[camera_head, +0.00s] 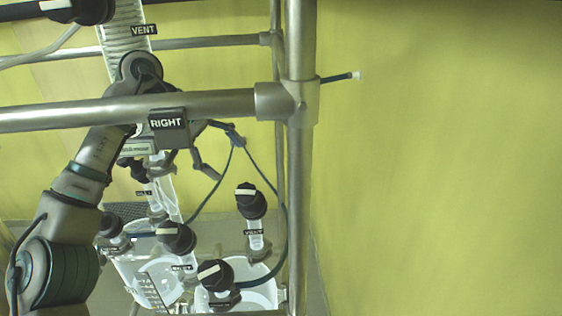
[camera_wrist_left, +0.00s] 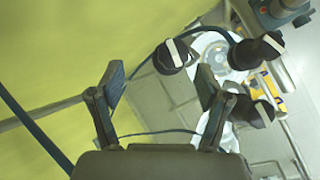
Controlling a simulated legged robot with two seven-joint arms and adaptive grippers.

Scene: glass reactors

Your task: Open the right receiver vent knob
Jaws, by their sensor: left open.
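The receiver vent knob (camera_head: 250,200) is black with a white bar and sits on a short glass neck labelled VENT, low right of the RIGHT sign (camera_head: 166,124). In the left wrist view a black knob with a white bar (camera_wrist_left: 171,56), which looks like the same one, lies beyond and between the two fingertips. My left gripper (camera_head: 229,157) is open and empty, above and left of the vent knob and apart from it. Its spread fingers also show in the left wrist view (camera_wrist_left: 160,82). My right gripper is not in view.
Other black knobs (camera_head: 176,238) (camera_head: 215,275) stand close below and left on the glass receivers. A metal rail (camera_head: 220,103) crosses in front of my left arm, and an upright post (camera_head: 300,180) stands right of the knob. A dark tube (camera_head: 270,182) loops near the knob.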

